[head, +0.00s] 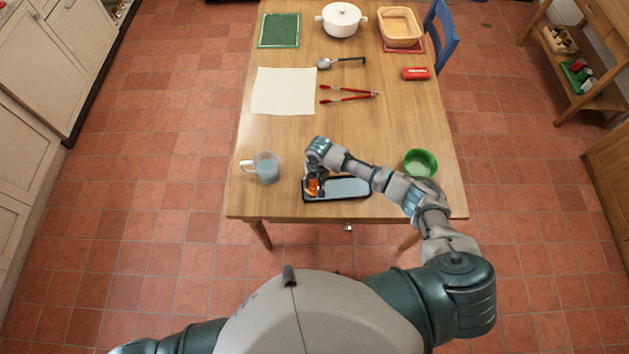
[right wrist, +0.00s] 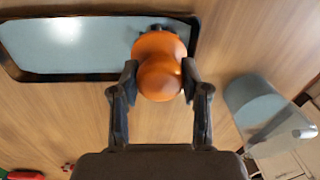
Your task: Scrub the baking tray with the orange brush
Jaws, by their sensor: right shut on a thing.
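The baking tray (head: 345,188) is a dark-rimmed rectangle with a pale blue-grey inside, lying near the front edge of the table. It also shows at the top of the right wrist view (right wrist: 80,45). My right gripper (head: 315,184) is at the tray's left end, pointing down. In the right wrist view its fingers (right wrist: 158,82) are shut on the orange brush (right wrist: 160,70), one on each side of its round knob. The brush's dark bristles show at the tray's end; whether they touch the surface I cannot tell. My left gripper is not in view.
A clear measuring jug (head: 266,168) stands just left of the tray, and a green bowl (head: 421,162) stands to its right. Red tongs (head: 348,94), a ladle (head: 342,62) and a cream mat (head: 284,91) lie farther back. A white pot (head: 341,19) stands at the back.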

